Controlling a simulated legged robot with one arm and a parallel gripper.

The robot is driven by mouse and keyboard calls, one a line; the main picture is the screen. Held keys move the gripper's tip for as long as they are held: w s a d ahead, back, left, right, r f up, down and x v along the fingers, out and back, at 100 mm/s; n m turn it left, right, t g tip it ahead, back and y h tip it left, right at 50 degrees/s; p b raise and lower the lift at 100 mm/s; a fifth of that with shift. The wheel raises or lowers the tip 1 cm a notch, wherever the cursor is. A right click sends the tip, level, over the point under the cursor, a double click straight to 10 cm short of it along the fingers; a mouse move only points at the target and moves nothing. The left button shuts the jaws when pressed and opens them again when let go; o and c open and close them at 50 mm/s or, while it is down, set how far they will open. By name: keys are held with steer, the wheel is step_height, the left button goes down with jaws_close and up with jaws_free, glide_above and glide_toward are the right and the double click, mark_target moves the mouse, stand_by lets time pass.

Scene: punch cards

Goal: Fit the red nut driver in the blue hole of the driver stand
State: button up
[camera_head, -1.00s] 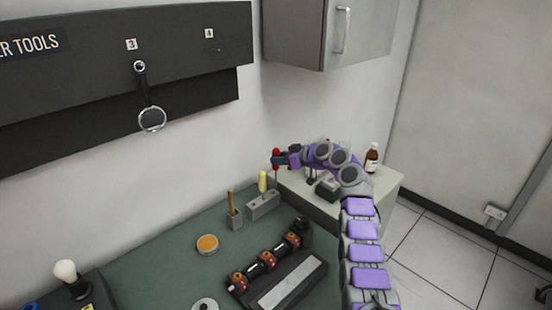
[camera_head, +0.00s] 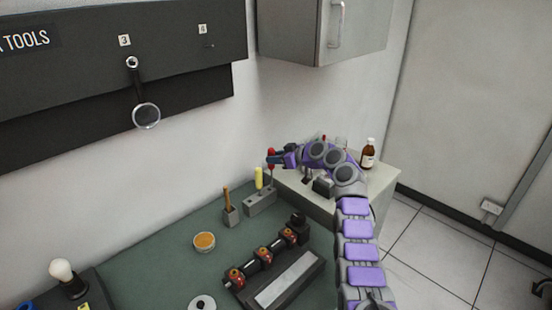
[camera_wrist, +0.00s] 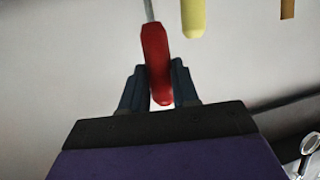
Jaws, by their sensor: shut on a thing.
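The red nut driver (camera_wrist: 156,60) is between the two dark fingers of my gripper (camera_wrist: 158,88) in the wrist view, its metal shaft pointing away from the red handle. My gripper is shut on the red handle. In the head view the red driver (camera_head: 271,158) shows small at the tip of my gripper (camera_head: 277,158), above the right end of the driver stand. The driver stand (camera_head: 259,203) is a grey block on the green bench top, with a yellow-handled driver (camera_head: 259,178) standing in it. The blue hole cannot be made out.
A small grey block with a brown-handled tool (camera_head: 227,201) stands left of the stand. An orange-topped round tin (camera_head: 204,241) and a dark device with rollers (camera_head: 266,262) are in front. A brown bottle (camera_head: 368,154) stands on the pale cabinet behind my arm.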

mark_target(273, 167)
steer(key=shift+a, duration=0.9)
steer(key=shift+d, duration=0.4)
stand_by(1.1)
steer(key=shift+a+f, duration=0.1)
steer(key=shift+f, duration=1.25)
stand_by(0.4)
steer(key=shift+f+b, duration=0.3)
steer(key=shift+f, duration=0.35)
steer(key=shift+f+b, duration=0.6)
steer(key=shift+f, duration=0.8)
stand_by(0.5)
steer(key=o, duration=1.5)
